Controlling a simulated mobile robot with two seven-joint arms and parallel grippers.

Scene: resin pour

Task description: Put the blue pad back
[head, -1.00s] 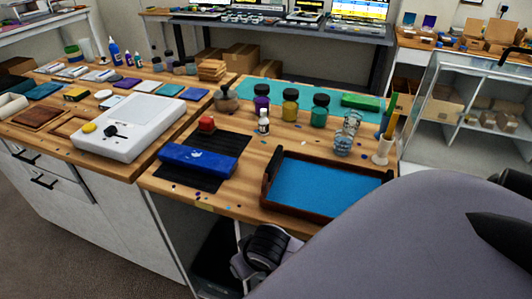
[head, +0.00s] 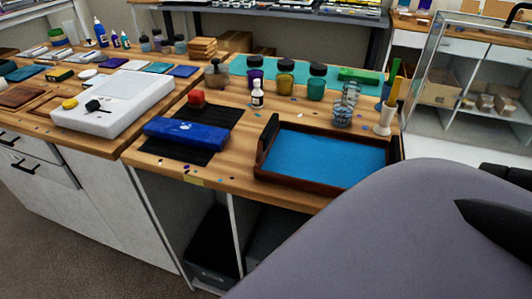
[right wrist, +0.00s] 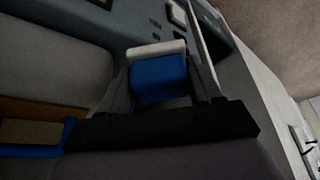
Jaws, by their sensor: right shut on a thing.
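My right gripper (right wrist: 160,84) is shut on a blue block-like pad (right wrist: 160,76) with a pale layer along its far edge. The pad sits between the two fingers in the right wrist view. The right gripper and this pad do not show in the head view, where a large grey part of my arm fills the lower right. My left gripper is not in view. A dark tray (head: 263,174) with a bright blue floor stands on the wooden bench. A long blue case-like thing (head: 186,134) lies on a black ribbed mat (head: 220,140).
A small red-topped item (head: 196,98) stands on the mat. A white bottle (head: 257,95), dark-capped jars (head: 317,82) and glass cups (head: 342,113) stand behind the tray. Bare wood (head: 225,172) shows left of the tray.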

